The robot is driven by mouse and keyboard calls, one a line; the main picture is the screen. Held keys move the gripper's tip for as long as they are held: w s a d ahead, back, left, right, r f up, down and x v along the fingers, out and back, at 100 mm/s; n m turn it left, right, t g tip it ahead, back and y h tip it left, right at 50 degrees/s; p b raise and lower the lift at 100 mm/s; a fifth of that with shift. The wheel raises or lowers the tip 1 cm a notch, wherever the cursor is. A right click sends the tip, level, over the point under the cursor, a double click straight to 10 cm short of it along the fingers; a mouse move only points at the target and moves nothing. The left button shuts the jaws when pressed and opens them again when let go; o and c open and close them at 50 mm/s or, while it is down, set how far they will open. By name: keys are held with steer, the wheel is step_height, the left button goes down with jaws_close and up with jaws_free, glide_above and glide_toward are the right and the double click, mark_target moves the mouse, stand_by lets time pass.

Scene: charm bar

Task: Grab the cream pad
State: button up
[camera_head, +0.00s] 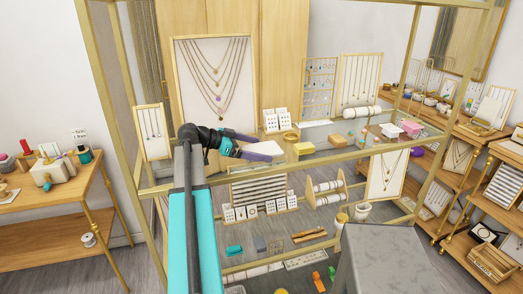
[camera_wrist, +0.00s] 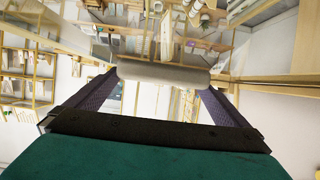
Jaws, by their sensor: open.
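The cream pad (camera_head: 270,147) lies on the upper glass shelf in the head view, right at my fingertips. In the wrist view a pale, rounded pad (camera_wrist: 163,74) spans the gap between the ends of my fingers; it looks like the same pad. My gripper (camera_head: 260,149) has dark purple fingers and is open, reaching in from the left at shelf height. In the wrist view my gripper (camera_wrist: 160,85) shows one finger on each side of the pad. I cannot tell whether either finger touches it.
A yellow block (camera_head: 304,148) lies just right of the pad. White earring cards (camera_head: 277,119) and a gold ring-shaped item (camera_head: 291,136) stand behind it. A necklace board (camera_head: 213,80) rises at the back. The shelf's brass front rail (camera_head: 330,160) runs close by.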

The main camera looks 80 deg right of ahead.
mark_target(257, 150)
steer(key=shift+c, duration=0.4)
steer(key=c, duration=1.1)
steer(key=shift+r, duration=0.1)
steer(key=shift+r+b, duration=0.85)
steer(key=shift+r, duration=0.6)
steer(key=shift+a+r, duration=0.2)
steer(key=shift+s+a+r+b, duration=0.25)
steer(key=shift+s+a+b, duration=0.5)
steer(key=shift+a, duration=1.75)
steer(key=shift+s+a+r+b, duration=0.25)
steer(key=shift+s+a+b, duration=0.45)
steer(key=shift+a, duration=1.85)
steer(key=shift+s+a+r+b, duration=0.25)
steer(key=shift+s+a+b, duration=0.45)
steer(key=shift+a, duration=1.8)
